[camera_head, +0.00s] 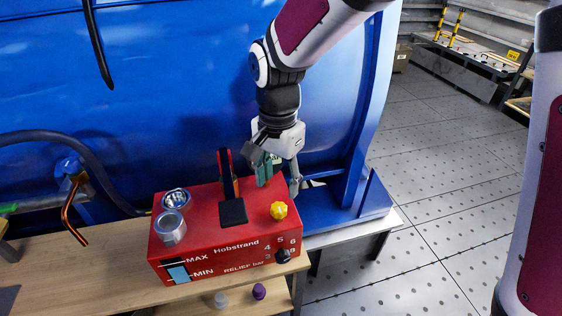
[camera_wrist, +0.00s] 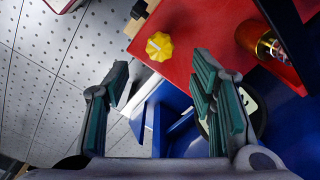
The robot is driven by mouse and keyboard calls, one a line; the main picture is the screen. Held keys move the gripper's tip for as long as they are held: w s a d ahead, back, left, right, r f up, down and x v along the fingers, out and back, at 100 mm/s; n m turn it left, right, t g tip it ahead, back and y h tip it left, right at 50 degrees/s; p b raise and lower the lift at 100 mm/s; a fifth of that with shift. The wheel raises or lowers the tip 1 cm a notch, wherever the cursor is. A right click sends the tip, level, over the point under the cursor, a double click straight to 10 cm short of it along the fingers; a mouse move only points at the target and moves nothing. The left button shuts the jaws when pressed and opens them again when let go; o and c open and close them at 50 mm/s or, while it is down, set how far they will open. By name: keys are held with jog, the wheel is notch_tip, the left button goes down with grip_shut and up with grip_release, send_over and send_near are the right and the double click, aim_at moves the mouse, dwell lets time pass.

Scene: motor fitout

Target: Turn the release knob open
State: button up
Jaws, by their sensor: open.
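A yellow lobed knob (camera_head: 279,210) sits on the right part of the top of a red box (camera_head: 205,250). It also shows in the wrist view (camera_wrist: 159,46), a little beyond the gap between my fingertips, with a pale mark across its top. My gripper (camera_head: 279,180) is open and empty. In the head view it hangs just behind the knob, apart from it. In the wrist view its green-padded fingers (camera_wrist: 160,72) are spread wide, with nothing between them. No label shows beside the yellow knob.
A black knob (camera_head: 283,256) sits on the box's front, beside printed numbers. A red-and-black lever (camera_head: 229,185) stands upright left of my gripper. A silver cap (camera_head: 170,227) and an open filler neck (camera_head: 176,199) are at left. A blue tank (camera_head: 180,90) rises behind.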

aim_at(279, 207)
notch_tip(279, 207, down, 8)
jog(key=shift+r+b, duration=0.15)
jog(key=shift+b, duration=0.25)
jog(key=c, duration=1.1)
